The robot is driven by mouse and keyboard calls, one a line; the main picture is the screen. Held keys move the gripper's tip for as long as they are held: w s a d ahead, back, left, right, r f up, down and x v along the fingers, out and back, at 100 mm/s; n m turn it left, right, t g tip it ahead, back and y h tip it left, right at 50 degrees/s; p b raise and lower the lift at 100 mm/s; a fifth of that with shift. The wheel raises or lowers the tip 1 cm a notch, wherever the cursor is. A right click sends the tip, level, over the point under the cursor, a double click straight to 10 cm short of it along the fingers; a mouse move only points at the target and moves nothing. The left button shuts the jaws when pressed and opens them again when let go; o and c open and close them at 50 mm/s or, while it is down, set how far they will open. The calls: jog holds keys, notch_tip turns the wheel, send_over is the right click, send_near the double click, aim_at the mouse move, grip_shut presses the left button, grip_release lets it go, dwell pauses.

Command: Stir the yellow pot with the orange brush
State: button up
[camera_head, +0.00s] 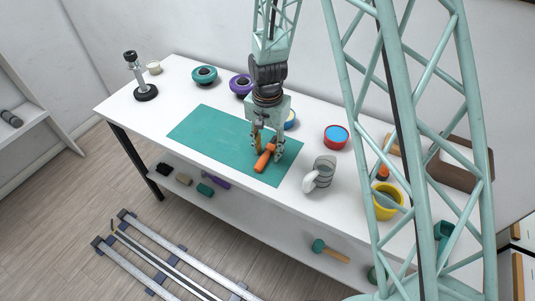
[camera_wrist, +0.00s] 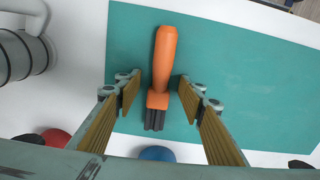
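The orange brush (camera_head: 264,159) lies on the green mat (camera_head: 205,136) on the white table. In the wrist view, the brush (camera_wrist: 164,62) has its orange handle pointing up the picture and its dark bristles toward the bottom. My gripper (camera_head: 267,152) is above the brush. In the wrist view my gripper (camera_wrist: 156,92) is open, with one finger on each side of the brush and a gap on both sides. The yellow pot (camera_head: 386,208) stands at the table's right part, partly hidden behind my arm's lattice column.
A grey mug (camera_head: 321,174) stands right of the mat. A red-and-blue pot (camera_head: 336,137) is behind it. Teal (camera_head: 204,76) and purple (camera_head: 240,86) round items stand along the back, and a black-based stand (camera_head: 146,92) at far left. A lower shelf holds small items.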

aim_at(268, 151)
dwell(0.5)
jog(key=c, duration=0.9)
jog(key=shift+c, duration=0.2)
jog(key=shift+r, duration=0.25)
jog(key=shift+r, duration=1.4)
jog(key=shift+s+r, duration=0.1)
jog(key=shift+r, duration=0.1)
jog(key=s, duration=0.5)
jog(key=s+d+r, duration=0.1)
jog(key=s, duration=0.4)
jog(key=s+d, duration=0.1)
jog(key=s, duration=0.4)
jog(key=shift+s+d+r, duration=0.15)
jog(key=shift+s+r, duration=0.05)
jog(key=shift+s, duration=0.1)
